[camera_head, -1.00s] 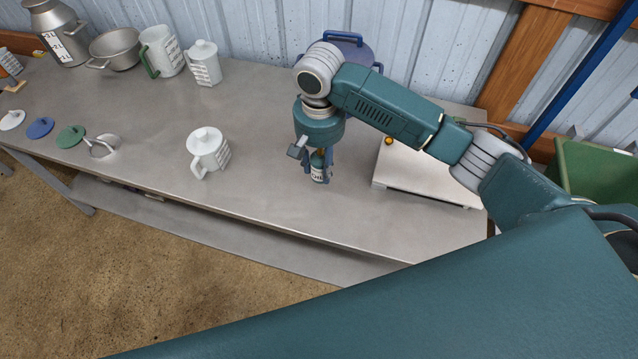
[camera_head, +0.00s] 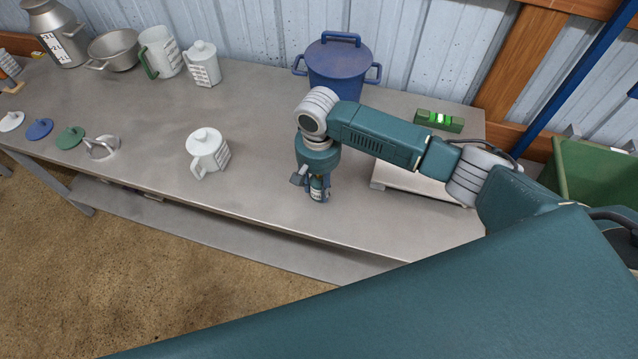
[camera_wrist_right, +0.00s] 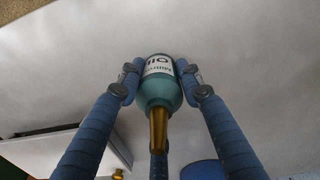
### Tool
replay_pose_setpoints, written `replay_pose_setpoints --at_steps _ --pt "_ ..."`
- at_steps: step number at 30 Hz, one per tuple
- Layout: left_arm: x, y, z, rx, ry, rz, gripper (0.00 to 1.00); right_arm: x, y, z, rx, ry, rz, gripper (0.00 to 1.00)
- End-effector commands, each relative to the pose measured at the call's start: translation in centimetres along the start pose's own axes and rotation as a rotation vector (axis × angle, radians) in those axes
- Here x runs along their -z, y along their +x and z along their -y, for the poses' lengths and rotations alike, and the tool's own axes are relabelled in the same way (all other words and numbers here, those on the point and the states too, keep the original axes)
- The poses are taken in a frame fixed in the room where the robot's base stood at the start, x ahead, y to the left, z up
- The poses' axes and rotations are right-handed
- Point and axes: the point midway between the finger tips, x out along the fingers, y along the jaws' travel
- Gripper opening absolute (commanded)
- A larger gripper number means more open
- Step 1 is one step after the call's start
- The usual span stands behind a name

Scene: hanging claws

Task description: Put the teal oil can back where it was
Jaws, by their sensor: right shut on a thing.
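The teal oil can (camera_wrist_right: 160,88) has a white label and a brass spout. In the right wrist view it sits between the blue fingers of my right gripper (camera_wrist_right: 158,75), which is shut on it. In the head view the oil can (camera_head: 317,190) shows below my right gripper (camera_head: 316,188), close over the front part of the grey table (camera_head: 260,210). I cannot tell whether its base touches the table. My left gripper is not in view.
A white lidded jug (camera_head: 207,152) stands left of the oil can. A blue pot (camera_head: 338,68) and a green level (camera_head: 440,121) are behind. A pale flat slab (camera_head: 420,187) lies to the right. Several lids and vessels line the left. Table between jug and can is clear.

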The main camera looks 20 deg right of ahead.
Motion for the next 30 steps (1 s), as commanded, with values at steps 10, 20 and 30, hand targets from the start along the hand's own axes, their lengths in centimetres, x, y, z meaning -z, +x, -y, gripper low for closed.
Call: replay_pose_setpoints --at_steps 10,20,30 --pt "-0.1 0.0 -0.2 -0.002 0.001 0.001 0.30 0.0 0.1 0.0 0.000 0.000 0.001 0.54" --pt "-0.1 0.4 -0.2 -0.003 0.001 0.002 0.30 0.0 -2.7 0.1 0.003 -0.001 -0.001 0.54" --pt "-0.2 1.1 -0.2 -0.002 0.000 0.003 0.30 0.1 -9.8 0.1 0.003 0.000 -0.002 0.54"
